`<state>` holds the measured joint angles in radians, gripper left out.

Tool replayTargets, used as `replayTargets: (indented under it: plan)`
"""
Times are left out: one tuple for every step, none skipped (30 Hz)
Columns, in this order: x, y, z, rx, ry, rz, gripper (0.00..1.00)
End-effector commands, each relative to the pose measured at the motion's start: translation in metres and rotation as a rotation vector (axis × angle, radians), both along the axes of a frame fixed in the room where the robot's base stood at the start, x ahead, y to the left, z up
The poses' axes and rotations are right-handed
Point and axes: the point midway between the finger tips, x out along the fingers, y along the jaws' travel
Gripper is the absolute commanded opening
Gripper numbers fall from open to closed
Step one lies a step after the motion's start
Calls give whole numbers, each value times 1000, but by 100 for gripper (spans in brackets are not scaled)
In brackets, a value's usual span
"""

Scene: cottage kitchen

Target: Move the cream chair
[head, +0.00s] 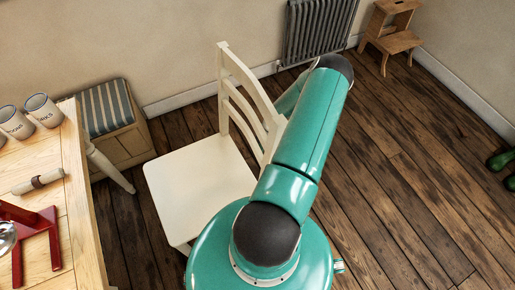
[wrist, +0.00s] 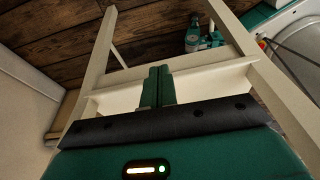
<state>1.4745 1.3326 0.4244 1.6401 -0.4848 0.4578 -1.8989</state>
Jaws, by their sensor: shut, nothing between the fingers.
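The cream chair (head: 200,190) stands upright on the floor in the middle of the head view. Its seat faces left and its slatted back is on the right, partly covered by my arm. In the head view my gripper is hidden behind the arm and chair back. In the wrist view my gripper (wrist: 158,72) has its two green fingers together, with nothing between them. The fingers point at the cream chair's frame (wrist: 215,80), between two posts and over a crossbar. I cannot tell whether they touch it.
A wooden table (head: 78,200) with canisters (head: 43,110), a rolling pin (head: 38,182) and a red stand (head: 45,222) is at left. A striped bench (head: 105,108), radiator (head: 318,30) and step stool (head: 393,40) line the walls. Green boots (head: 500,160) sit far right. Floor at right is mostly clear.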

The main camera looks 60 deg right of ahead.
Motion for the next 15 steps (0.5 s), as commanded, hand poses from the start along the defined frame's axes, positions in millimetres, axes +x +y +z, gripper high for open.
replayTargets:
  plan:
    - [0,4,-10,2,2,0,0]
    - [1,6,-16,4,3,0,0]
    - [2,7,-23,2,2,1,0]
    - [2,9,-29,2,1,0,0]
    - [3,10,-35,2,1,1,0]
    - [5,13,-43,3,1,1,0]
    - [6,14,-48,2,2,1,0]
    - [6,16,-54,2,2,1,0]
    - [7,17,-62,2,1,1,0]
    - [8,18,-68,2,1,0,0]
    - [9,20,-73,2,2,0,0]
    - [12,23,-77,1,2,2,0]
    - [16,28,-75,1,1,5,0]
    - [19,32,-74,0,1,4,0]
    - [22,37,-74,0,1,4,0]
